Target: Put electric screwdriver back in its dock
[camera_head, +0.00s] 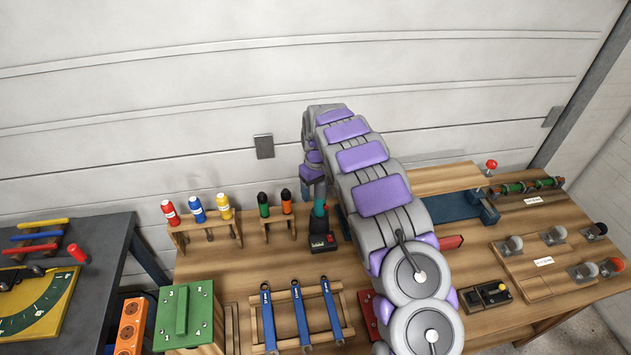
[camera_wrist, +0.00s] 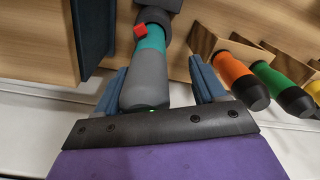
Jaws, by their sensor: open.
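The electric screwdriver (camera_head: 319,207), with a teal band, stands roughly upright above its black dock (camera_head: 322,243), which has a red mark. Its lower end meets the dock; I cannot tell how deep it sits. In the wrist view the screwdriver (camera_wrist: 146,82) shows a grey body, a teal band, a red button and a black collar. My gripper (camera_wrist: 158,76) is open, with one blue-grey finger on each side of the grey body. A gap shows on the right side; contact on the left is unclear. In the head view my gripper (camera_head: 313,178) is partly hidden by my arm.
Orange and green screwdrivers (camera_head: 286,201) stand in a wooden rack close to the right in the wrist view. Colored bottles (camera_head: 197,208) stand farther left. Blue wrenches (camera_head: 301,312) lie in front. A blue vise (camera_head: 460,207) is right of my arm.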

